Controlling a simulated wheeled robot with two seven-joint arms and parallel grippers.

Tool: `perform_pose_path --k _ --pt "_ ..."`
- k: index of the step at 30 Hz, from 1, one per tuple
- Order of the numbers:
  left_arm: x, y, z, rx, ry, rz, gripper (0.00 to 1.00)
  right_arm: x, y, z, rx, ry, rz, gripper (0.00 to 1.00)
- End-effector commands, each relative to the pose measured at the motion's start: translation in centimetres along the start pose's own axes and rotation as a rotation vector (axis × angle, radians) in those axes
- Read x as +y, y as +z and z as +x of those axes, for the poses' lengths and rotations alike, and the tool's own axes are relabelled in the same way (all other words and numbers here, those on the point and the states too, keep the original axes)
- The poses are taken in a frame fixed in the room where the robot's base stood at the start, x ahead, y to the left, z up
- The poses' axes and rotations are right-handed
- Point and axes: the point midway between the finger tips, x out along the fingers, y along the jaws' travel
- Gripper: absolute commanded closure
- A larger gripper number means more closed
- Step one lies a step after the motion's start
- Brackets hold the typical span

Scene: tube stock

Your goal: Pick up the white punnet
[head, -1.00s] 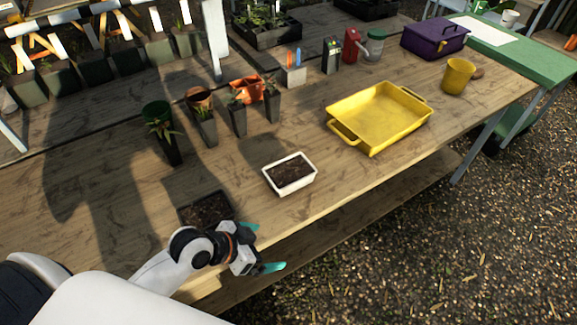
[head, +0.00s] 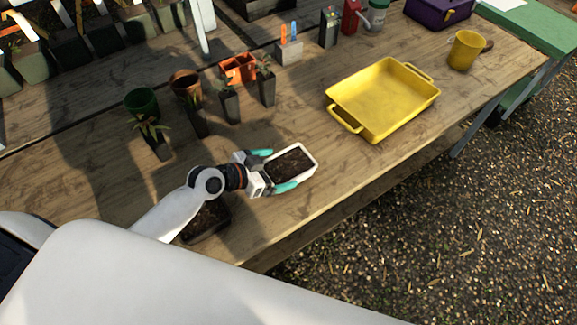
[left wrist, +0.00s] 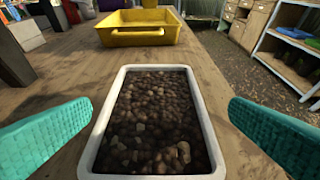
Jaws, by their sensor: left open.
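The white punnet (head: 308,151) is a small rectangular tub filled with dark soil, standing on the wooden bench. In the left wrist view the white punnet (left wrist: 211,140) fills the middle, upright, with its rim showing. My left gripper (head: 274,170) is open, with one teal finger on each side of the punnet's near end. In the left wrist view gaps show between both fingers and the punnet's sides. My right gripper is not in view.
A yellow tray (head: 372,128) lies beyond the punnet to the right. A dark soil-filled tub (head: 207,222) sits under my left arm. Several potted seedlings (head: 230,103) stand behind. Bare wood (head: 345,165) lies right of the punnet, towards the bench's front edge.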

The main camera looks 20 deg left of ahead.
Motion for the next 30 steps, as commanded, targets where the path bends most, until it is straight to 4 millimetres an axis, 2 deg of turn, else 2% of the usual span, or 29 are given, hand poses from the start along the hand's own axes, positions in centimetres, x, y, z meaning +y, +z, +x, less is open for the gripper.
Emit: perform_pose_path --k 7,12,22,23,30 --pt "0.4 0.0 2.5 0.0 0.0 -0.003 0.0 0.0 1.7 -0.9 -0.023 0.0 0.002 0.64" --pt "0.5 -0.1 4.6 0.0 0.0 -0.002 0.0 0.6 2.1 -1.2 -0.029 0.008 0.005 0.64" --pt "0.5 -0.3 5.3 0.002 0.0 0.001 0.0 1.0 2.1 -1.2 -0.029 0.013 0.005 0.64" --pt "0.5 -0.3 5.3 0.002 0.0 0.001 0.03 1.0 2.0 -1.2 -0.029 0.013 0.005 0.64" --pt "0.5 -0.3 5.2 0.002 0.0 0.0 0.43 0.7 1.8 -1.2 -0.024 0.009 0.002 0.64"
